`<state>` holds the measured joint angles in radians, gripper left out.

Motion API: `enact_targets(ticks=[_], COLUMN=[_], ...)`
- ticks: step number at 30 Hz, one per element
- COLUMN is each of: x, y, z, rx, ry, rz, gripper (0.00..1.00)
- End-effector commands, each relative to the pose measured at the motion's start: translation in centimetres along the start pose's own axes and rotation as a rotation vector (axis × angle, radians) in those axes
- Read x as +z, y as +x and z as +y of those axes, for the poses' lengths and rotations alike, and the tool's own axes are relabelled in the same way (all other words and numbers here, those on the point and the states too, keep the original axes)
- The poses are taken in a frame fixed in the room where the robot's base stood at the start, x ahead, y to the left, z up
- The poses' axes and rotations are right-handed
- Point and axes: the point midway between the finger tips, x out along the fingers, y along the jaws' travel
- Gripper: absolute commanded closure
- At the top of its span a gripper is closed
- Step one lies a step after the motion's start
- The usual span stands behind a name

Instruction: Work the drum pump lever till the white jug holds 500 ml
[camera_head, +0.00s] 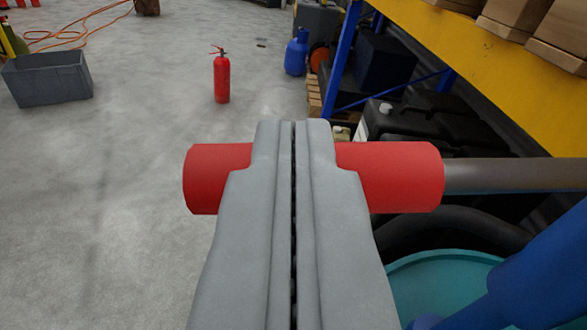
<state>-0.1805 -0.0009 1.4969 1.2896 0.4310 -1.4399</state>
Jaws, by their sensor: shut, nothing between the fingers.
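My gripper (293,128) points away from the camera with its two grey fingers closed together, only a thin dark seam between them. The red grip (400,177) of the lever lies across the view just at the fingertips, showing on both sides of them. The fingers hide its middle, and I cannot tell if they touch it. The grey lever bar (510,175) runs from the grip to the right edge. Below it is the teal drum (440,262), partly hidden by my gripper and a blue part. I cannot make out the white jug or its level.
A yellow and blue rack (480,55) with boxes stands at upper right, with black containers (425,115) under it. A red extinguisher (221,78), a blue gas bottle (297,52) and a grey bin (47,78) stand on the floor. The floor at left is mostly clear.

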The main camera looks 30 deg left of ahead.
Motion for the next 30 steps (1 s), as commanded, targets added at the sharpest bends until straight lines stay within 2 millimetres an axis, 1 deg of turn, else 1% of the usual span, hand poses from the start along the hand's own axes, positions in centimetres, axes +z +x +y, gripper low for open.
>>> enact_targets(ticks=[1, 4, 12, 18, 30], x=[0.7, 1.5, 2.9, 3.3, 3.6], y=[0.1, 0.1, 0.2, 0.3, 0.5], z=[-0.1, -0.1, -0.1, -0.1, 0.0], rx=[-0.001, -0.001, -0.002, -0.002, -0.002], ry=[0.002, 0.003, 0.003, 0.004, 0.005], rz=[-0.003, -0.002, -0.004, -0.008, -0.011], gripper=[1.0, 1.0, 1.0, 1.0, 1.0])
